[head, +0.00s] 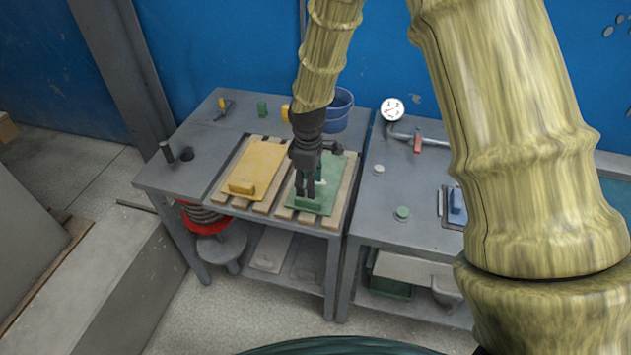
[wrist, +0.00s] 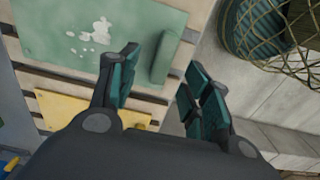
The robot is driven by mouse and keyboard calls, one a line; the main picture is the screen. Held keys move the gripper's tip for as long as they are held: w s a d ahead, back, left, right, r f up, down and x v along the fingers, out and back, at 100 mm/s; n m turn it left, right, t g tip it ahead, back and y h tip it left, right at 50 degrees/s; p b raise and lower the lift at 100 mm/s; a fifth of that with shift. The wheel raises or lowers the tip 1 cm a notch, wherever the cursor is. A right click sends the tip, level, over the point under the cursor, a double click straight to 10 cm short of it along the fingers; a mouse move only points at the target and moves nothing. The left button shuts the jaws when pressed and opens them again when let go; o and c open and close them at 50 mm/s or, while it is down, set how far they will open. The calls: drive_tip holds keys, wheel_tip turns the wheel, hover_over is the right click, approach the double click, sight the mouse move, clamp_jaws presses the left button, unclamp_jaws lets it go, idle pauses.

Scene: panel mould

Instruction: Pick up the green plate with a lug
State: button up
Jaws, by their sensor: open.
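The green plate (head: 328,184) lies flat on a slatted wooden rack on the left table. Its raised lug (head: 308,205) is a bar along the front edge. In the wrist view the plate (wrist: 45,35) has pale patches, and the lug (wrist: 165,57) shows beyond and between the two fingers. My gripper (head: 307,192) points down over the front of the plate, close to the lug, partly covering it. In the wrist view my gripper (wrist: 162,72) is open with nothing held. I cannot tell whether a finger touches the lug or plate.
A yellow plate (head: 260,168) with its own lug lies left of the green plate on the slats. Behind stand a blue bucket (head: 337,110) and a green cup (head: 262,109). A second table (head: 390,225) on the right holds a gauge (head: 392,109) and a blue block (head: 457,205).

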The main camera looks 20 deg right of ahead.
drive_tip(key=shift+f, duration=0.7)
drive_tip(key=shift+s+a+f+p, duration=0.1)
drive_tip(key=shift+a+f+p, duration=0.05)
drive_tip(key=shift+f+p, duration=0.5)
drive_tip(key=shift+s+a+f+p, duration=0.1)
drive_tip(key=shift+f+p, duration=0.35)
drive_tip(key=shift+f, duration=0.3)
drive_tip(key=shift+f+p, duration=0.4)
drive_tip(key=shift+f, duration=0.9)
drive_tip(key=shift+w, duration=0.1)
clamp_jaws()
